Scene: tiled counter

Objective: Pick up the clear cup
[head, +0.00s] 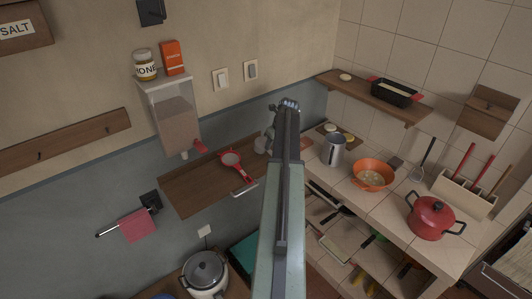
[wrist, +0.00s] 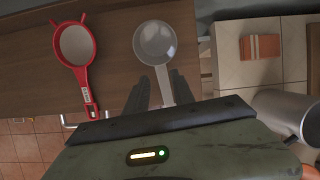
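The clear cup (wrist: 155,42) is a round, see-through scoop with a pale straight handle. It lies on the brown wooden shelf, top centre in the wrist view. In the head view the cup (head: 260,144) is a small pale shape just left of my arm, partly hidden by it. My gripper (wrist: 160,74) is open, with its two dark fingers on either side of the cup's handle. The cup's bowl is beyond the fingertips. I cannot tell whether a finger touches the handle.
A red-handled strainer (wrist: 78,52) lies on the wooden shelf (head: 185,188) left of the cup. A metal pitcher (head: 333,150) stands on the tiled counter to the right, near an orange colander (head: 372,175). A dispenser (head: 170,112) hangs above the shelf.

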